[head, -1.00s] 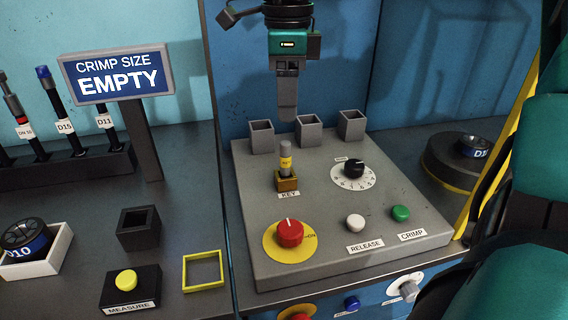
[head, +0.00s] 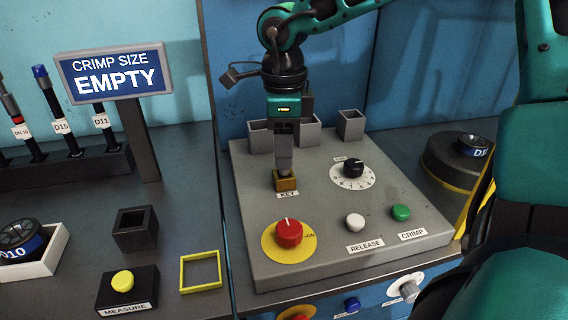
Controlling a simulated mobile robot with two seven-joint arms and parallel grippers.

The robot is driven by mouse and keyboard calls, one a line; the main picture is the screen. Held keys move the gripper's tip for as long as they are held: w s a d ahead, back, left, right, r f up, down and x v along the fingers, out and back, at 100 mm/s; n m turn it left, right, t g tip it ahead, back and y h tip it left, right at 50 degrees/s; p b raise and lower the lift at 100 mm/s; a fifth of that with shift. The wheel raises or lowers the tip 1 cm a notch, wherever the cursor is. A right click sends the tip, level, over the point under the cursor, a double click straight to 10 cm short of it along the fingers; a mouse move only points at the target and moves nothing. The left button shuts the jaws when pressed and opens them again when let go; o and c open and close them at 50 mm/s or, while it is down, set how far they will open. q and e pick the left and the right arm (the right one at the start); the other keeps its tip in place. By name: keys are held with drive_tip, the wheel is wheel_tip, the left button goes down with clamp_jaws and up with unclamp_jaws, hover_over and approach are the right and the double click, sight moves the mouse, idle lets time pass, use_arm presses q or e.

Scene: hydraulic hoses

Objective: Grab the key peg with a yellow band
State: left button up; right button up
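The brass key socket (head: 287,182) sits on the grey control panel (head: 262,262), above the KEY label. The key peg with the yellow band, which stood upright in this socket a second ago, is hidden now behind my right gripper's fingers. My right gripper (head: 283,168) points straight down, with its fingertips just above the socket, at the peg's place. I see the fingers edge-on, so I cannot tell whether they are open or closed around the peg. My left gripper is not in view.
Grey square holders (head: 350,125) stand behind the gripper. A black dial (head: 354,168), a red knob (head: 289,233), a white button (head: 355,222) and a green button (head: 401,212) are on the panel. A sign (head: 115,74) reads CRIMP SIZE EMPTY.

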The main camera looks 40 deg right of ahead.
clamp_jaws()
drive_tip(key=shift+r, duration=0.15)
idle(0.4)
